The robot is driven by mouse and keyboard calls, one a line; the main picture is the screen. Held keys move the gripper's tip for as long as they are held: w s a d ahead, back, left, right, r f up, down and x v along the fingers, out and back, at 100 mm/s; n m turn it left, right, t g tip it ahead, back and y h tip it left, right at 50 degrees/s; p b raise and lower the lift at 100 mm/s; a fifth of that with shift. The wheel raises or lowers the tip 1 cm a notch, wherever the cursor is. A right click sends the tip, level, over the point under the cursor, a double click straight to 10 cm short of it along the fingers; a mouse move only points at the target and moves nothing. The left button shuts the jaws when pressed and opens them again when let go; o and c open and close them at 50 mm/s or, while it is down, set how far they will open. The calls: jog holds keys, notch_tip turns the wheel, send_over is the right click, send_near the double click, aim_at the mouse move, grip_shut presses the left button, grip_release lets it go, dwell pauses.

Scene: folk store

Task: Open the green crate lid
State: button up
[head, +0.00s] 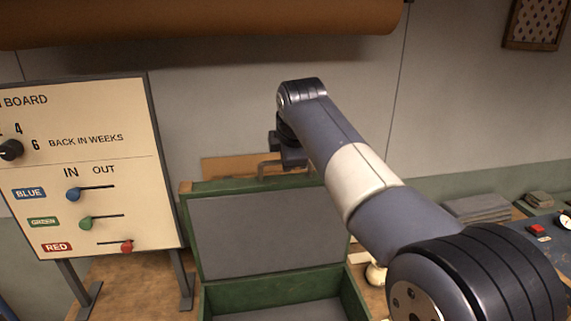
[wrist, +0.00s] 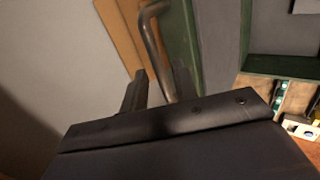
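The green crate (head: 215,300) stands on the wooden surface, its inside partly in view. Its green lid (head: 190,222) with a grey inner panel stands raised, roughly upright, at the back of the crate. A bent metal handle (head: 262,170) is at the lid's top edge; it also shows in the wrist view (wrist: 152,35). My gripper (head: 290,158) is at the lid's top edge beside the handle. In the wrist view its two fingers (wrist: 160,90) stand apart on either side of the handle bar, with a gap at the left finger.
A board (head: 90,150) with blue, green and red sliders stands left of the crate. A brown roll (head: 200,22) hangs above on the wall. Grey slabs (head: 477,208) and a blue panel with a red button (head: 536,229) are at the right. The wall is close behind the lid.

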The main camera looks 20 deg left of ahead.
jog(key=v, duration=0.7)
jog(key=shift+s+d+r+b, duration=0.15)
jog(key=shift+s+r+b, duration=0.1)
jog(key=shift+b, duration=0.15)
jog(key=shift+w, duration=0.1)
jog(key=p+x, duration=0.2)
jog(key=x, duration=0.9)
jog(key=shift+s+d, duration=0.15)
jog(key=shift+s, duration=0.2)
jog(key=shift+d+r, duration=0.1)
